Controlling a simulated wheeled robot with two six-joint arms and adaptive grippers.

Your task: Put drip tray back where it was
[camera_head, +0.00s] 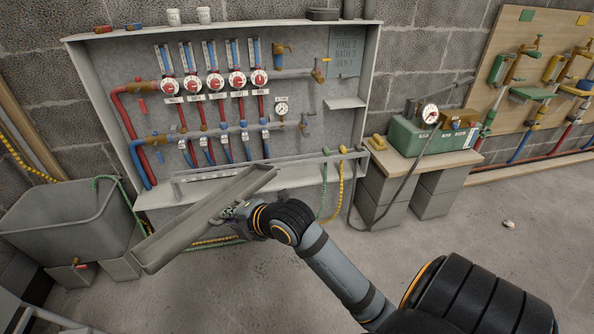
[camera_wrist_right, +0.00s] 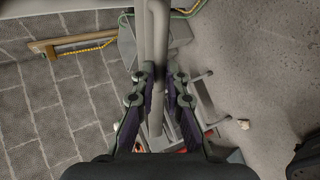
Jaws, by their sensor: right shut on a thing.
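The drip tray (camera_head: 196,216) is a long, shallow grey trough. In the head view it hangs in the air, slanting from lower left to upper right in front of the cabinet's lower edge. My right gripper (camera_head: 231,212) is shut on its near side, close to the middle. In the right wrist view the tray (camera_wrist_right: 156,45) runs upright through the picture between the two fingers of the right gripper (camera_wrist_right: 159,88). A long pale rail (camera_head: 290,159) crosses the cabinet's bottom, partly behind the tray. My left gripper is not in view.
The open grey cabinet (camera_head: 345,135) holds red and blue pipes, several dials and a gauge (camera_head: 281,108). A grey tub (camera_head: 65,222) stands at the left. A bench (camera_head: 425,165) with a green box (camera_head: 420,138) stands at the right. The floor at right is mostly clear.

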